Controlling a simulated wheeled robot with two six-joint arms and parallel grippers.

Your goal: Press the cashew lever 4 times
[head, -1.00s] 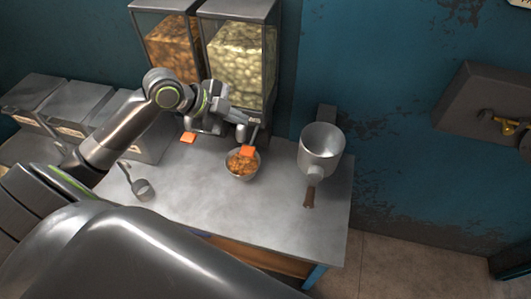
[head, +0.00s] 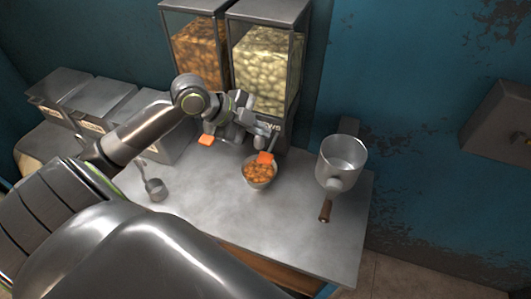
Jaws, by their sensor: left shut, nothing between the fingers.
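The cashew dispenser (head: 268,62) is the right one of two clear-fronted bins, filled with pale nuts and partly lettered at its base. Its orange lever (head: 265,157) sticks out low at the front, above the near bowl. The bowl (head: 260,176) stands on the table and holds orange-brown nuts. My left gripper (head: 262,126) is shut and empty in front of the dispenser's base, just above the orange lever. I cannot tell whether it touches the lever. My right gripper is not in view.
The other dispenser (head: 198,50) holds brown nuts and has its own orange lever (head: 206,140). A scoop (head: 155,188) lies at the left. Grey boxes (head: 105,105) line the back left. The table's front middle is clear.

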